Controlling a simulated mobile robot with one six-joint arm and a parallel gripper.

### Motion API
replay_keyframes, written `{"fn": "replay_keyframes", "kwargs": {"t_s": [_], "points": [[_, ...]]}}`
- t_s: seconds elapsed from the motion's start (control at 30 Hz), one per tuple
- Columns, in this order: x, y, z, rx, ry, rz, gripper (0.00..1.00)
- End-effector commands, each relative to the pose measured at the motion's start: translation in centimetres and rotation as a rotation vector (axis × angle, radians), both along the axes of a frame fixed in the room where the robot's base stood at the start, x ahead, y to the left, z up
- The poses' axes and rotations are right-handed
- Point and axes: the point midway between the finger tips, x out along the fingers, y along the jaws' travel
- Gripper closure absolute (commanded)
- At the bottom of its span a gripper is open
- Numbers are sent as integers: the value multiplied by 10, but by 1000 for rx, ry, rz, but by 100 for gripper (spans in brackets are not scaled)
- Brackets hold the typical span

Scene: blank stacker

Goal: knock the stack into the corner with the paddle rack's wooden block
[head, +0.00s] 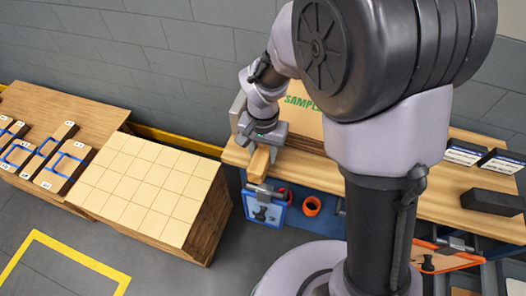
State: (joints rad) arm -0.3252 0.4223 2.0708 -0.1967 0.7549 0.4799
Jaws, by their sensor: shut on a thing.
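My gripper (262,143) points down at the left end of a wooden bench. It is shut on a wooden block (258,165), which shows just below the fingers, near the bench's front edge. A blue-framed panel with a dark tool picture (265,211) hangs below the block on the bench front. To the left stands a large stack of pale square-topped blanks (150,180), with brown sides and its top laid out in a grid. My gripper and the block are right of the stack and apart from it.
The bench (450,200) carries a "SAMPLE" board (303,103) and dark trays at right. An orange ring (312,206) hangs on its front. Yellow floor lines (75,255) cross open grey floor.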

Motion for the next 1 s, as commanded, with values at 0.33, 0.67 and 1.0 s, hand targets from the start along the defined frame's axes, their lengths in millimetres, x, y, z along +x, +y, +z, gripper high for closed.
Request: {"fn": "replay_keyframes", "kwargs": {"t_s": [0.33, 0.67, 1.0], "points": [[-16, 7, 0, 1, -4, 3, 100], [-17, 7, 36, 2, -4, 1, 100], [-17, 7, 83, 1, -4, 2, 100]]}}
